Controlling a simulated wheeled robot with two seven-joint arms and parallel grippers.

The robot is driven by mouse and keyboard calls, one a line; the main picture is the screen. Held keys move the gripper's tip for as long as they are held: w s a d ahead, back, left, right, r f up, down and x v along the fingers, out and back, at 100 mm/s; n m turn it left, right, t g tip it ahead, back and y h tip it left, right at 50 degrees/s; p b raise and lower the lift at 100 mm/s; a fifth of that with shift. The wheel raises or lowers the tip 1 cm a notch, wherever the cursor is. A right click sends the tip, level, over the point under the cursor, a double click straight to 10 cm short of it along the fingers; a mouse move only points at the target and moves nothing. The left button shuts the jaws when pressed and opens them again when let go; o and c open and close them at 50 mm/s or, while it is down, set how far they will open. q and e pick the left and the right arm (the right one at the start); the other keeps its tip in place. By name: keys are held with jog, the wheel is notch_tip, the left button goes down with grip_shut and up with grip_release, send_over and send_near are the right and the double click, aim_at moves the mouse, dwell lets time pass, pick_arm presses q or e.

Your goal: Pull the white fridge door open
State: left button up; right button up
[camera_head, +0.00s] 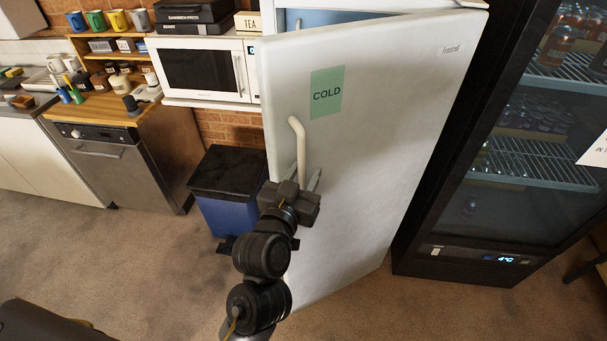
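The white fridge door (390,130) stands ajar, its left edge swung out from the fridge body, with a strip of the blue-grey interior (325,17) showing above its top edge. A green "COLD" note (326,92) is on its front. A cream bar handle (298,140) runs down near the door's left edge. My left gripper (307,180) is at the lower part of the handle, with a finger on each side of it. The fingers look apart; I cannot tell whether they touch the handle. My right gripper is not in view.
A black glass-door drinks cooler (440,251) stands close on the right. A blue bin with a black lid (225,200) is on the floor left of the door. A microwave (205,72) is behind it. Carpet (140,265) is clear in front.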

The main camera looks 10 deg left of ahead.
pick_arm(q)
jog(key=shift+a, duration=0.1)
jog(key=shift+s+a+p, duration=0.1)
jog(key=shift+s+p, duration=0.2)
jog(key=shift+s, duration=0.2)
jog(key=s+a+p, duration=0.1)
jog(key=s+p, duration=0.2)
jog(key=s, duration=0.6)
jog(key=shift+s, duration=0.4)
jog(key=shift+a, duration=0.1)
